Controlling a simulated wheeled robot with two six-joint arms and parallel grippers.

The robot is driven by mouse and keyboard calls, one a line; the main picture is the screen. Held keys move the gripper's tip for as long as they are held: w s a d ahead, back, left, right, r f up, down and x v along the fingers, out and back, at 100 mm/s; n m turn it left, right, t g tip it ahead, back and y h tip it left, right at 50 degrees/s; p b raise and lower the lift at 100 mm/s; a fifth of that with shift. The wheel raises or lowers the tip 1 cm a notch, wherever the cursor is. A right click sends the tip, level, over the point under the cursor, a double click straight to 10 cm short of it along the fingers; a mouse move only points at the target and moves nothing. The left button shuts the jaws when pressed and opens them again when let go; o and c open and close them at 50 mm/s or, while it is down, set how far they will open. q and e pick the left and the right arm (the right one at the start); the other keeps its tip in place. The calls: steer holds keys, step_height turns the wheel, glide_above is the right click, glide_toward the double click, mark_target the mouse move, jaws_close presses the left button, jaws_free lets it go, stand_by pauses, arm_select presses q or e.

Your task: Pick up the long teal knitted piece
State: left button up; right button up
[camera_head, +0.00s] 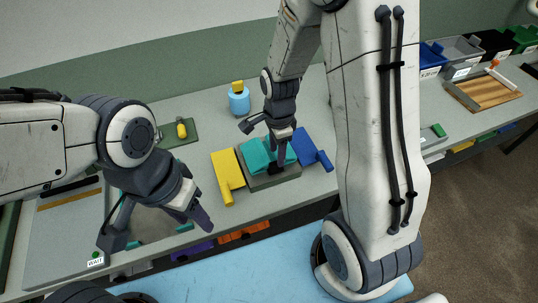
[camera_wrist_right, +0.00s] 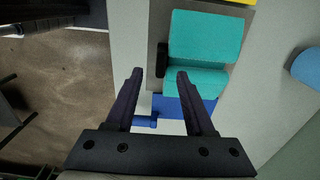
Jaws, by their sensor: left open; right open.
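The teal knitted piece (camera_head: 257,153) lies on a grey block (camera_head: 273,180) on the bench, between a yellow part and a blue part. In the right wrist view it shows as a wide teal pad (camera_wrist_right: 205,36) with a second, lower teal section towards the fingers. My right gripper (camera_head: 263,143) is open over the block and partly covers the teal in the head view. In the right wrist view its fingertips (camera_wrist_right: 160,73) are apart with no piece held, beside the lower teal section. My left gripper (camera_head: 155,233) is open and empty at the front left, near the bench edge.
The yellow handled part (camera_head: 227,174) and blue handled part (camera_head: 315,150) flank the block. A light blue container (camera_head: 239,102) stands behind. A green tray (camera_head: 180,138) holds a yellow item. Bins and a wooden board (camera_head: 485,92) are at the right. A tray labelled WAIT (camera_head: 62,235) is at left.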

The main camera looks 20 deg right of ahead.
mark_target(276, 161)
steer(key=shift+w+f+p, duration=0.1)
steer(key=shift+f+p, duration=0.25)
steer(key=shift+f, duration=1.55)
jaws_close()
